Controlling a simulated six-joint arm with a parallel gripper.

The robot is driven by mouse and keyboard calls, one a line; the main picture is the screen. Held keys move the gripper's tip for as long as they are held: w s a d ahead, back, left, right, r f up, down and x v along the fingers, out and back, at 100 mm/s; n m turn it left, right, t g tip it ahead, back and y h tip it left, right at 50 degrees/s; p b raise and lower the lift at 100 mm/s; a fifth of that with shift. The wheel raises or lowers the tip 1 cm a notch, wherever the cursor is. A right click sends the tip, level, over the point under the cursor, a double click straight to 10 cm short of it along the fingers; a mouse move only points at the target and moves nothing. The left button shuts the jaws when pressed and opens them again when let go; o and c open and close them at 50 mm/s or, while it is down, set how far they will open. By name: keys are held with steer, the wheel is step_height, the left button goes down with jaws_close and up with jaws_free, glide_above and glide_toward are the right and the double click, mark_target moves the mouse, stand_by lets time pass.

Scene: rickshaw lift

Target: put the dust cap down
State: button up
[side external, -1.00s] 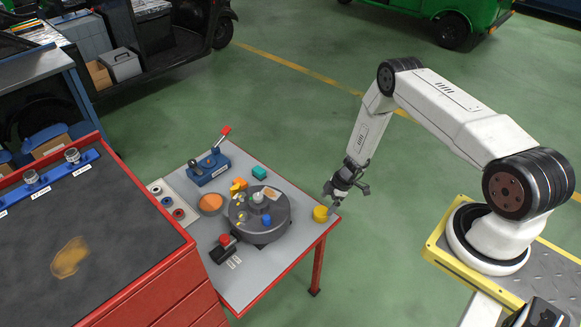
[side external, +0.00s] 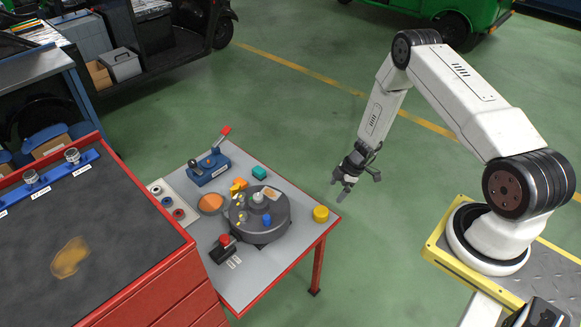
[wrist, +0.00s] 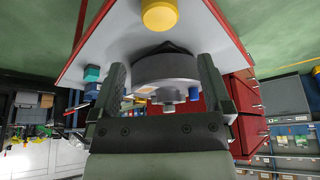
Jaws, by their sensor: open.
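A yellow round cap (side external: 320,213), which looks like the dust cap, sits on the grey table top near its right corner. It also shows in the wrist view (wrist: 160,14) at the top, beyond the fingertips and apart from them. My gripper (side external: 342,190) is open and empty, above and to the right of the cap in the side view. Its two fingers are spread in the wrist view (wrist: 160,75), with nothing held between them.
A dark grey round turntable (side external: 272,224) with small parts stands on the table left of the cap. A blue fixture with a red handle (side external: 210,167), a teal block (side external: 259,172) and a red-button box (side external: 224,247) stand around it. A red cabinet (side external: 175,275) is at left.

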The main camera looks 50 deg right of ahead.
stand_by(0.3)
steer(key=a+r+m+g+h, duration=0.15)
steer(key=a+r, duration=0.25)
steer(key=r, duration=0.5)
steer(key=a+r+m+t, duration=0.1)
steer(key=a+r+m, duration=0.3)
steer(key=r, duration=0.5)
steer(key=s+a+r+m+h, duration=0.1)
steer(key=s+a+r+m, duration=0.1)
steer(key=s+a+r, duration=0.2)
steer(key=s+a+r+m+h, duration=0.1)
steer(key=s+a+r+m, duration=0.2)
steer(key=s+r, duration=0.4)
steer(key=shift+s+a+r, duration=0.3)
steer(key=shift+a+r, duration=0.3)
steer(key=shift+r, duration=0.35)
